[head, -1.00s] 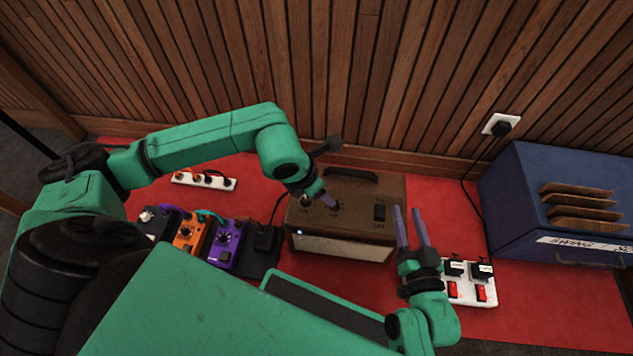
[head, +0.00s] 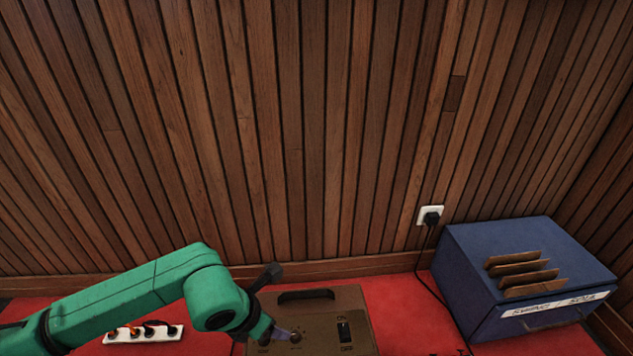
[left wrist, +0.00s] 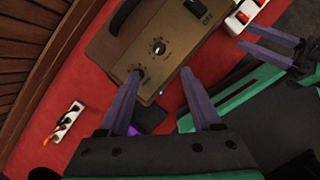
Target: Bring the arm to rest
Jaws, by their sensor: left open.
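My left gripper (left wrist: 161,73) is open, its two purple fingers over the front part of the brown amplifier (left wrist: 105,55). One fingertip overlaps a knob near the amplifier's edge; I cannot tell whether it touches. Nothing is held between the fingers. In the head view my left arm reaches in from the left, and the left gripper (head: 282,334) shows only partly at the amplifier (head: 345,302). My right gripper (left wrist: 244,36) shows at the right of the left wrist view, its fingers apart and empty. It is outside the head view.
A white power strip (head: 144,335) lies on the red cloth (head: 395,315) left of the amplifier. A blue box (head: 460,265) with brown dividers stands at the right. A wall socket (head: 430,215) holds a black plug and cable. Slatted wood wall closes off the back.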

